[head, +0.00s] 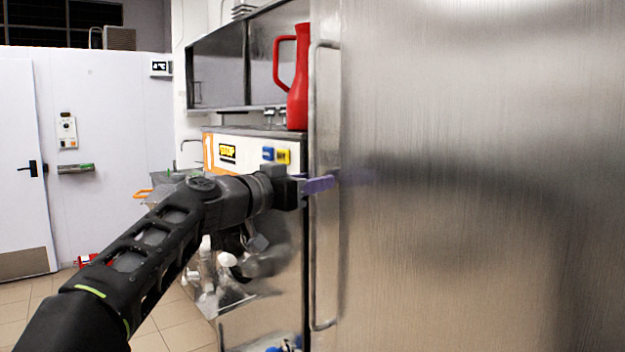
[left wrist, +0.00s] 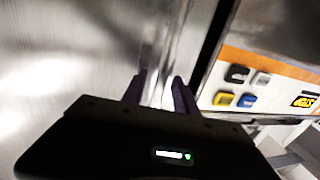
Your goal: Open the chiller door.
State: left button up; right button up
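The chiller door (head: 470,180) is a large brushed-steel panel filling the right of the head view. It looks shut, though its far edges are out of frame. Its long vertical bar handle (head: 323,250) runs along the door's left edge. My left gripper (head: 320,184) is at about mid-height of the handle, its purple finger lying across the bar. In the left wrist view the two fingers of my left gripper (left wrist: 159,85) stand apart, with a bright metal strip between them. Firm contact with the bar cannot be made out. My right gripper is in neither view.
A machine with an orange and white panel (head: 235,152) stands just left of the door, with a red jug (head: 297,80) on top. Tiled floor (head: 165,325) is free at the lower left. A white room door (head: 22,160) is at the far left.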

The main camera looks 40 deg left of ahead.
pick_arm(q)
grip_shut()
dwell(1.4)
